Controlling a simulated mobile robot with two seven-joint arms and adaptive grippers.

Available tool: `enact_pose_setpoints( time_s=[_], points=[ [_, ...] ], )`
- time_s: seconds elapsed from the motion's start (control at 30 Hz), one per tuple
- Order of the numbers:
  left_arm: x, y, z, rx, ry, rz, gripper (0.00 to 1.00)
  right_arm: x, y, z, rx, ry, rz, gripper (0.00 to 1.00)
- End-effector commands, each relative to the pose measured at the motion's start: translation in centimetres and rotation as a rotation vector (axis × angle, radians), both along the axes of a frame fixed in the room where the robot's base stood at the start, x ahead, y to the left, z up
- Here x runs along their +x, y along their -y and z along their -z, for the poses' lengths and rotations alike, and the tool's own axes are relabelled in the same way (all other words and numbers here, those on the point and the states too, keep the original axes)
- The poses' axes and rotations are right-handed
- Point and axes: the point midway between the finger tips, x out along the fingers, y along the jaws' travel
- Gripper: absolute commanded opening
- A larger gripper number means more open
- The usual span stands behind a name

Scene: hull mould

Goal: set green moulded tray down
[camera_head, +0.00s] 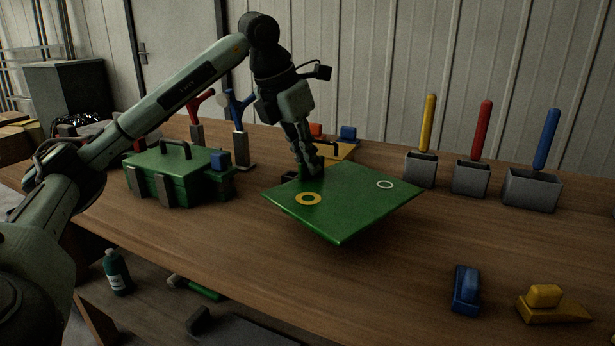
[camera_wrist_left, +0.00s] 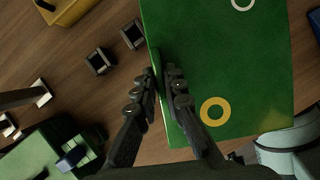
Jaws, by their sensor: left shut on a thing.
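The green moulded tray (camera_head: 345,205) is a flat green board with a yellow ring and a white ring on its top. In the head view it is tilted, with its near corner hanging lowest, and it appears held above the wooden table. My left gripper (camera_head: 310,172) is shut on the tray's far left edge. In the left wrist view the fingers (camera_wrist_left: 167,85) pinch the edge of the tray (camera_wrist_left: 225,70), one finger on each side. My right gripper is not in view.
A green toolbox (camera_head: 165,178) stands left of the tray on the table (camera_head: 385,290). Grey holders (camera_head: 470,178) with yellow, red and blue handles stand at the right. A blue block (camera_head: 466,290) and a yellow tool (camera_head: 550,305) lie front right. Table between is clear.

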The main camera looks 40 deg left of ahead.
Motion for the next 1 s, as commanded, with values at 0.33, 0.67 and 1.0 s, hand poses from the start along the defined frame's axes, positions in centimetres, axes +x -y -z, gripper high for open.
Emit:
enact_pose_setpoints(
  time_s=[0.33, 0.67, 1.0],
  points=[
    [-0.1, 0.0, 3.7, 0.000, 0.001, 0.000, 0.00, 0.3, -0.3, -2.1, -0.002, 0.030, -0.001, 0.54],
    [-0.1, 0.0, 3.9, 0.001, -0.001, 0.001, 0.13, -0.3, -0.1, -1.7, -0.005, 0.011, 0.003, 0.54],
    [-0.1, 0.0, 3.8, 0.001, -0.001, 0.001, 0.30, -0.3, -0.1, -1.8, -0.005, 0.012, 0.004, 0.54]
  ],
)
